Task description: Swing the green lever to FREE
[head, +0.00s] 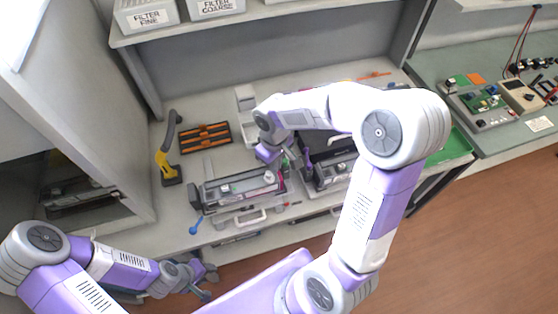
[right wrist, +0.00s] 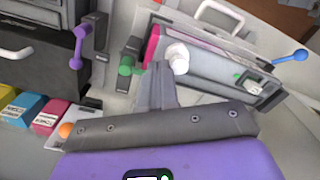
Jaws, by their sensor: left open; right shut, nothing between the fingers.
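The green lever (right wrist: 126,65) shows in the right wrist view on a small dark block beside a long grey cartridge unit (right wrist: 215,72) with a magenta edge. In the head view the lever is hidden or too small to make out. My right gripper (right wrist: 160,80) is shut and empty; its fingertips are just right of the green lever and near a white round knob (right wrist: 178,58). I cannot tell whether they touch either. No FREE mark is readable. My left gripper (head: 208,284) is open and empty, low and in front of the bench, away from the units.
A purple lever (right wrist: 79,45) stands left of the green one; a blue lever (right wrist: 290,57) is at the unit's far end. Coloured boxes (right wrist: 53,115) lie nearby. A yellow-black tool (head: 168,160) and an orange-black tray (head: 205,137) lie on the bench (head: 160,225).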

